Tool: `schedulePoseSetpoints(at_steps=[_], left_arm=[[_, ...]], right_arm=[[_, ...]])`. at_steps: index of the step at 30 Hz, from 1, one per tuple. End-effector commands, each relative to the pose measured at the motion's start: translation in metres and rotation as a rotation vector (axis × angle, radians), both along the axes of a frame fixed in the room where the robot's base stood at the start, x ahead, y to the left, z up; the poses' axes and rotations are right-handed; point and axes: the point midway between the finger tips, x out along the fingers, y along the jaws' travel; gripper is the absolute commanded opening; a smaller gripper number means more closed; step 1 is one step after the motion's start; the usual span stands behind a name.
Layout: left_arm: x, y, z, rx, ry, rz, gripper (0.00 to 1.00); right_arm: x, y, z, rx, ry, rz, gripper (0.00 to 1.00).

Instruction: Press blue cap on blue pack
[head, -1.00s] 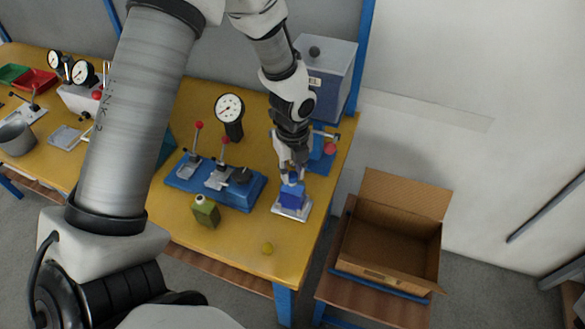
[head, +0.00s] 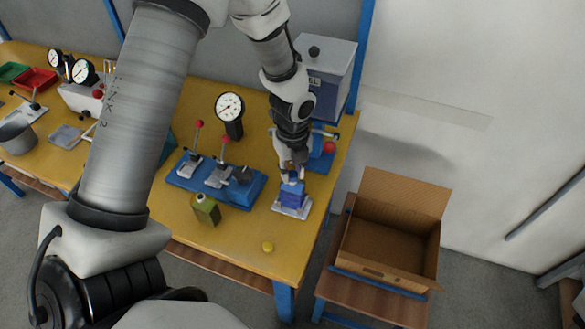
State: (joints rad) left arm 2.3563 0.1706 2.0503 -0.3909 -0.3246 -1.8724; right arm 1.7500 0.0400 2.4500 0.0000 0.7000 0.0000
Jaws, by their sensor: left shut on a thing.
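The blue pack (head: 291,198) stands upright on a small pale plate (head: 291,211) near the right front of the yellow table. My left gripper (head: 292,174) points down directly above the pack, its fingers shut on a small blue piece at the pack's top, which appears to be the blue cap. The fingers hide most of the cap, and I cannot tell whether it is fully seated. My right gripper is not in view.
A blue toggle-clamp fixture (head: 247,193) and a dial gauge (head: 230,107) stand to the left. An open cardboard box (head: 393,229) is at the right.

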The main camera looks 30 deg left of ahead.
Motion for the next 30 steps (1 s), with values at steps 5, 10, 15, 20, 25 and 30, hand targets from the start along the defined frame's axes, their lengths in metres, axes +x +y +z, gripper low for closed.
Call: schedulePoseSetpoints(at_steps=[5, 10, 15, 20, 25, 30], left_arm=[[0.0000, 0.0000, -0.0001, 0.000, 0.000, 0.000, 0.16], [-0.0001, 0.0001, 0.0003, 0.000, 0.000, 0.000, 0.16], [-0.0003, 0.0001, 0.0008, 0.001, 0.001, -0.001, 0.16], [-0.0001, 0.0001, 0.0004, 0.000, 0.000, -0.002, 0.16], [0.0001, 0.0001, -0.0006, 0.000, 0.000, -0.001, 0.16], [0.0000, 0.0000, -0.0007, 0.000, 0.000, -0.001, 0.16]], right_arm=[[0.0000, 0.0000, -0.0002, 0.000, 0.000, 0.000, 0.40], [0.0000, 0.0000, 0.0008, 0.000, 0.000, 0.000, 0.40], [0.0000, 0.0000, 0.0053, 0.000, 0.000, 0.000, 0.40], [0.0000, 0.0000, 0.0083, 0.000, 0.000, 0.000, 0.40], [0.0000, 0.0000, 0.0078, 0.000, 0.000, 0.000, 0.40], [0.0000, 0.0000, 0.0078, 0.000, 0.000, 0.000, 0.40]])
